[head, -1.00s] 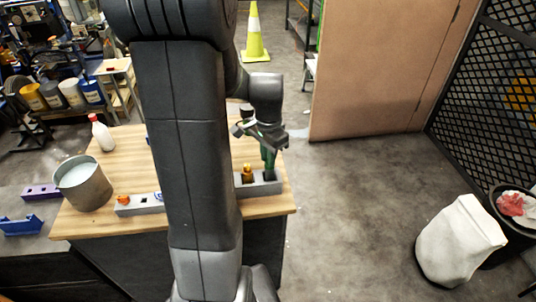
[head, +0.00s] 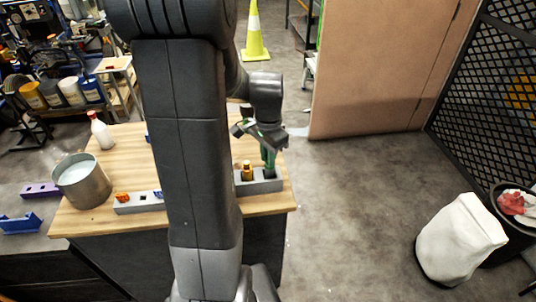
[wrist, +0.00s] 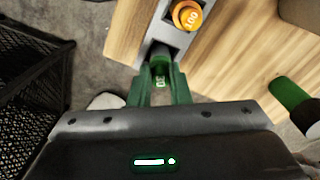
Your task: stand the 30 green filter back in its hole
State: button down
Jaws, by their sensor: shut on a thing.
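My gripper (head: 267,147) is shut on the green filter (head: 269,160), above the right end of the grey filter block (head: 253,187). In the wrist view, the filter (wrist: 160,76) shows its "30" label between the two green fingers (wrist: 160,92). The filter looks roughly upright. Its lower end is at a dark square hole near the end of the block (wrist: 170,26). I cannot tell how far it is inside the hole. An orange filter marked 100 (wrist: 187,15) stands in the neighbouring hole.
The wooden table (head: 118,160) also bears a metal pot (head: 82,182), a white bottle with a red cap (head: 100,131) and another grey block section with an orange filter (head: 122,197). A green cylindrical thing (wrist: 288,92) lies at the right in the wrist view.

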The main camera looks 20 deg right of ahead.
jog(key=shift+f, duration=0.3)
jog(key=c, duration=0.9)
grip_release()
jog(key=shift+c, duration=0.2)
jog(key=shift+r+p, duration=2.7)
jog(key=shift+r, duration=0.9)
jog(key=shift+f, duration=0.1)
notch_tip(320, 180, down, 7)
jog(key=b, duration=0.5)
jog(key=shift+b, duration=0.35)
